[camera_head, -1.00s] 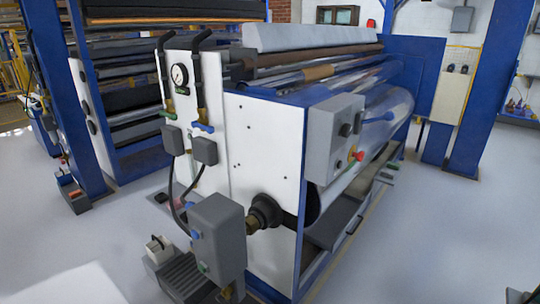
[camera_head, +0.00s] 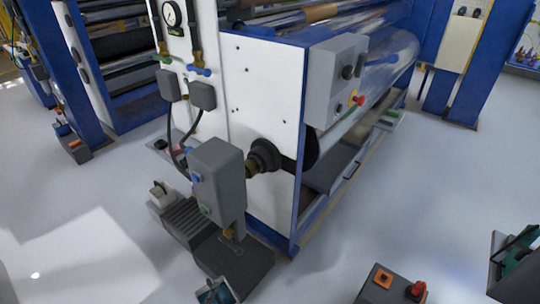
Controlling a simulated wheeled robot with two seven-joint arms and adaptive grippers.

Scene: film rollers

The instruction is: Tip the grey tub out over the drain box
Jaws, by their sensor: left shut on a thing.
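I cannot make out a grey tub or a drain box for certain in this view. My right gripper is not in view.
A film roller machine (camera_head: 265,90) with a grey motor box (camera_head: 218,175) fills the middle. A grey box with orange and red buttons (camera_head: 395,287) is at the bottom right. A dark-and-teal object (camera_head: 515,265) is at the right edge. Pale floor (camera_head: 450,190) is clear between.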

